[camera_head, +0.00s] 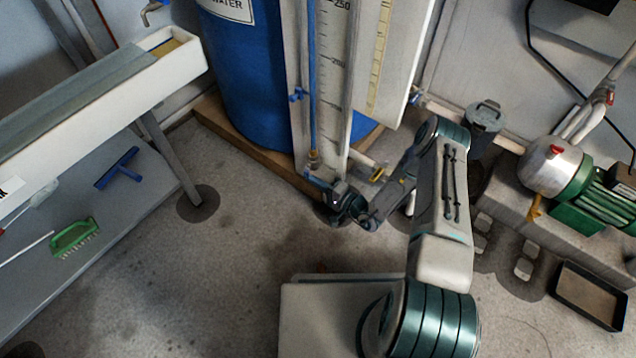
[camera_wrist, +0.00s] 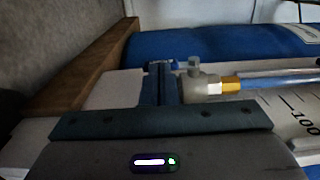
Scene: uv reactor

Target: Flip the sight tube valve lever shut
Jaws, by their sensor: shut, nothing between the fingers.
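The sight tube (camera_head: 312,80) runs upright beside a white scale board in the head view. At its lower end is a small valve with a brass fitting (camera_head: 314,155). In the wrist view the tube (camera_wrist: 285,79) lies sideways, joined by the brass fitting (camera_wrist: 231,84) to a grey valve body (camera_wrist: 200,84). My gripper (camera_head: 333,190) is low in front of the board, close to the valve. Its shut, empty fingers (camera_wrist: 160,84) are just beside the valve body in the wrist view; I cannot tell whether they touch. The lever is mostly hidden; a small blue piece (camera_head: 316,180) shows beside my gripper.
A blue water tank (camera_head: 240,80) stands behind the board on a wooden base (camera_head: 255,160). A bench with a trough (camera_head: 180,65) is at left. A pump (camera_head: 560,170) and a black tray (camera_head: 590,294) are at right. The floor at centre left is clear.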

